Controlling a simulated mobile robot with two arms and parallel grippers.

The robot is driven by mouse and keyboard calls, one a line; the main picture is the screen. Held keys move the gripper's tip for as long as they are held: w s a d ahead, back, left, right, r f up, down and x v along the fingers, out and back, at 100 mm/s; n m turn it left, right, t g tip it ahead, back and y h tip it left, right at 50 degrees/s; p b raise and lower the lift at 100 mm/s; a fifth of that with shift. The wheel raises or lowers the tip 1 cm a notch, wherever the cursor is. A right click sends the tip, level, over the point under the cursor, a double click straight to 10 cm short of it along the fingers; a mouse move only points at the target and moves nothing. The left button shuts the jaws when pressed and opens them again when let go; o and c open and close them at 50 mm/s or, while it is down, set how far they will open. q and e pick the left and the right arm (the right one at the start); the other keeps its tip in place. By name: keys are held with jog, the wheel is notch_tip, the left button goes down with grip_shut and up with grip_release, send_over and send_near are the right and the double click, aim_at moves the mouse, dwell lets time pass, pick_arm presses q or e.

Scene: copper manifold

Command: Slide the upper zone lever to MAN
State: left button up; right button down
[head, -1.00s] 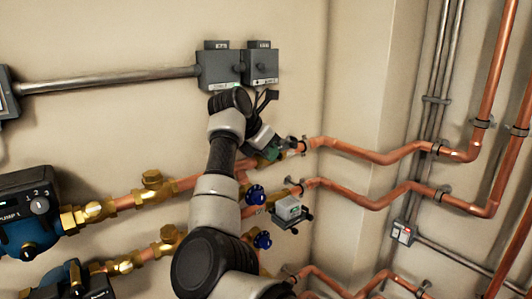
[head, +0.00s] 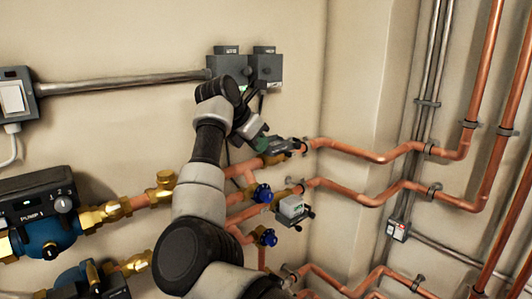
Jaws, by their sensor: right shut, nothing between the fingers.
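My right gripper (head: 288,147) is shut and empty, in the middle of the head view at the upper copper branch. I cannot tell whether the fingers touch the lever, or which position the lever is in. Below it, the lower zone valve (head: 291,207) is a small grey box with a dark lever at its right side. My left gripper is not in view.
Two grey wall boxes (head: 264,68) hang above my right arm, joined to a metal conduit (head: 120,82). Copper pipes (head: 385,157) run right, past the wall corner.

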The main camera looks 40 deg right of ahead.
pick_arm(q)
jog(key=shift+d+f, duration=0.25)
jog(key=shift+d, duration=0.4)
pick_arm(e)
jog(key=v, duration=0.5)
jog(key=shift+s+d+r, duration=0.15)
jog(key=shift+r, duration=0.45)
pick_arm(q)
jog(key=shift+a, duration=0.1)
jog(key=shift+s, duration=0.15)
